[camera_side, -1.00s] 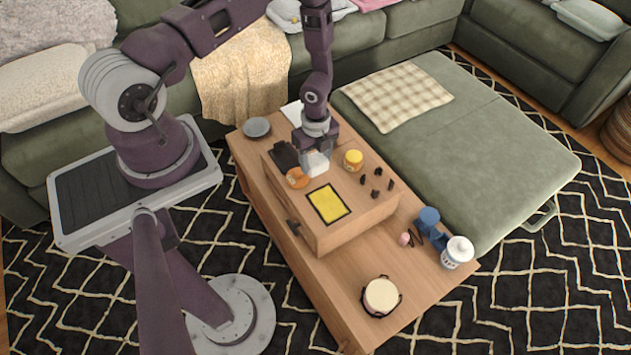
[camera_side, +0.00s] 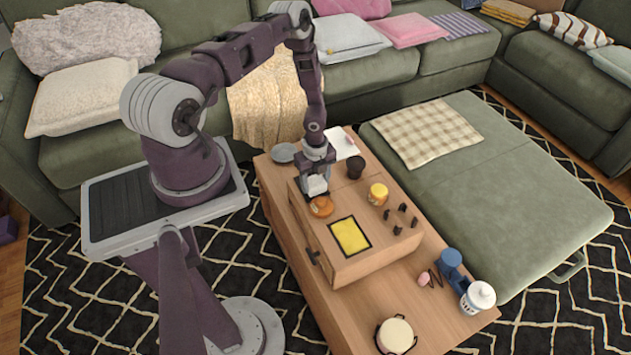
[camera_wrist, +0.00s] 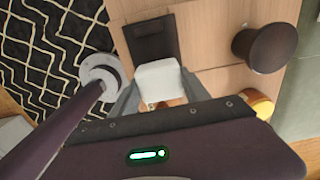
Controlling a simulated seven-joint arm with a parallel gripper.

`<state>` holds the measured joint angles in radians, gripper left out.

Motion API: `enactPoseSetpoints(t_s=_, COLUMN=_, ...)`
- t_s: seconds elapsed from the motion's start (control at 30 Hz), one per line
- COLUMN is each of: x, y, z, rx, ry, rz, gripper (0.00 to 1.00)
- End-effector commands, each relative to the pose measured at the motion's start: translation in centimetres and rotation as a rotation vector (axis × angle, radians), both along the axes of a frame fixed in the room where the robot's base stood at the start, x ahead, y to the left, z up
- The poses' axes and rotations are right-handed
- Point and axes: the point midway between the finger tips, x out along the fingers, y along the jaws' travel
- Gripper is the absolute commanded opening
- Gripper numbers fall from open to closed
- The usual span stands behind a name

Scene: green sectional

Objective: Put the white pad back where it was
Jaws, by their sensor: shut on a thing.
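The white pad (camera_side: 316,186) is a small pale block between the fingers of my gripper (camera_side: 316,182), above the left back part of the raised wooden box on the table. My gripper is shut on it. In the wrist view the white pad (camera_wrist: 160,80) sits between the grey fingers, overlapping the near end of a flat black holder (camera_wrist: 150,42). I cannot tell whether the pad touches the holder. In the side view my gripper mostly hides the holder.
An orange round thing (camera_side: 321,206) lies close in front of the pad. A dark brown cup (camera_side: 356,168) and a yellow jar (camera_side: 378,194) stand to the right. A yellow panel (camera_side: 350,236) and several small black pieces (camera_side: 402,208) are nearer the front.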

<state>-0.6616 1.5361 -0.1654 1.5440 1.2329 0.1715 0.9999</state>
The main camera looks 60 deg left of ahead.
Motion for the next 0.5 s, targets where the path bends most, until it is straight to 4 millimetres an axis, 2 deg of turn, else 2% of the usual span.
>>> enactPoseSetpoints(t_s=0.5, x=0.0, y=0.0, z=-1.1, rx=0.0, ry=0.0, rz=0.0, gripper=0.21)
